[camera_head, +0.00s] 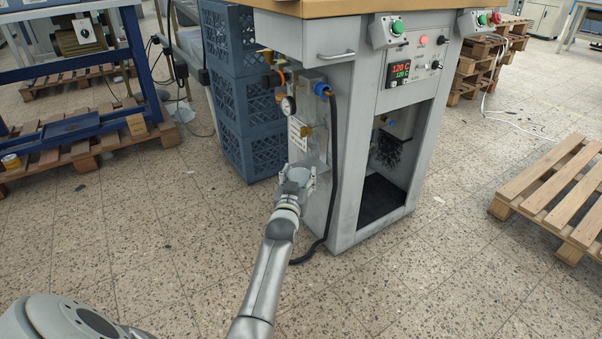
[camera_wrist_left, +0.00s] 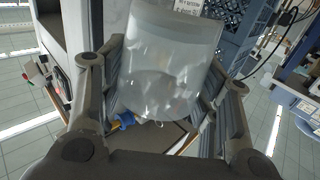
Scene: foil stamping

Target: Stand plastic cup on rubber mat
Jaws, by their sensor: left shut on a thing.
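My left gripper (camera_head: 297,178) is shut on the plastic cup, low in front of the grey machine's left side. In the left wrist view the cup (camera_wrist_left: 172,62) is clear and whitish, between the two fingers of the left gripper (camera_wrist_left: 165,100). In the head view the cup is small and pale, and its outline is hard to separate from the gripper. I cannot tell which way up it is. A dark, flat surface (camera_head: 378,203) lies on the floor of the machine's open compartment; I cannot tell whether it is the rubber mat. My right gripper is out of view.
The grey machine (camera_head: 345,110) has a gauge and a black hose on its left side, close to my gripper. Blue crates (camera_head: 232,95) are stacked behind to the left. A wooden pallet (camera_head: 560,190) lies at the right. The tiled floor in front is mostly clear.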

